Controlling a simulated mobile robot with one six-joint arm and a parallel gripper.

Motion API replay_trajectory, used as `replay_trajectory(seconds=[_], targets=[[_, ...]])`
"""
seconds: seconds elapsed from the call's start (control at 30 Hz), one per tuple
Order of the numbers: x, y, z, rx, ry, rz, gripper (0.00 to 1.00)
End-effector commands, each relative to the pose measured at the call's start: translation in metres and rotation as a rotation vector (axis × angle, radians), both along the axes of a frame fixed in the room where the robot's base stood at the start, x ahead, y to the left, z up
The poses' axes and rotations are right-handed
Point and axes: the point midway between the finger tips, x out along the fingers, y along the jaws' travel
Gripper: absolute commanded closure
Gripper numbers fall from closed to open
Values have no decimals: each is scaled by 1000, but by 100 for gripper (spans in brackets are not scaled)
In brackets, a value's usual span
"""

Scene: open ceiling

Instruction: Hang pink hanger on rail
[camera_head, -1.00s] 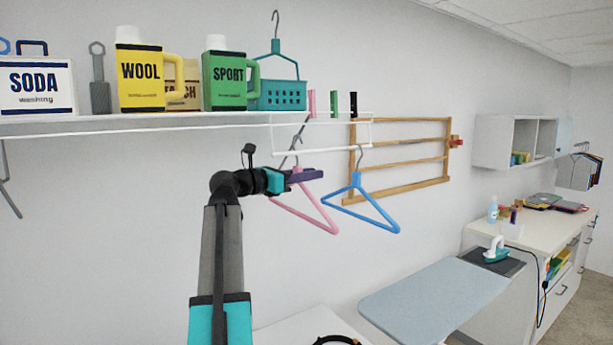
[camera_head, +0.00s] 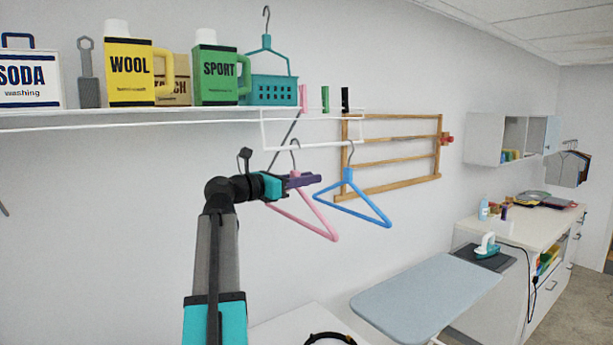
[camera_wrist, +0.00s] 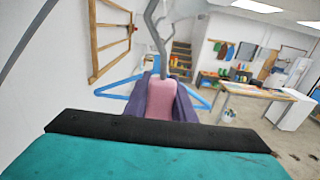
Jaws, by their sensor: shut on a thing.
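The pink hanger (camera_head: 318,217) is held upright at its neck by my gripper (camera_head: 302,181), whose purple fingers are shut on it. Its grey metal hook overlaps the white rail (camera_head: 320,147) under the shelf in the head view; I cannot tell whether it is around the rail or in front of it. In the wrist view the pink neck (camera_wrist: 161,100) sits between the purple fingers (camera_wrist: 182,105), with the hook rising above. A blue hanger (camera_head: 352,203) hangs from the rail just right of the pink one.
The white shelf (camera_head: 150,122) above holds bottles, boxes and a teal basket (camera_head: 272,90). Pegs stand near the rail. A wooden wall rack (camera_head: 400,186) is behind the blue hanger. An ironing board (camera_head: 425,295) stands below right.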

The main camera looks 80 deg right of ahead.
Motion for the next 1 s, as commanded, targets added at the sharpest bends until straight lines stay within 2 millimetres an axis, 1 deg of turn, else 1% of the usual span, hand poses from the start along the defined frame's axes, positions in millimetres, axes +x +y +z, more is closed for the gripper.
replay_trajectory(seconds=[0.2, 0.57, 0.6, 0.67, 0.7, 1.0], targets=[[0, 0, -7, 1, 1, -1, 100], [-1, 0, -8, 0, 0, -1, 100], [-1, 0, -8, 0, 0, -1, 72], [-1, 0, -8, 0, 0, -1, 62], [-1, 0, -8, 0, 0, -1, 55], [-1, 0, -8, 0, 0, -2, 55]])
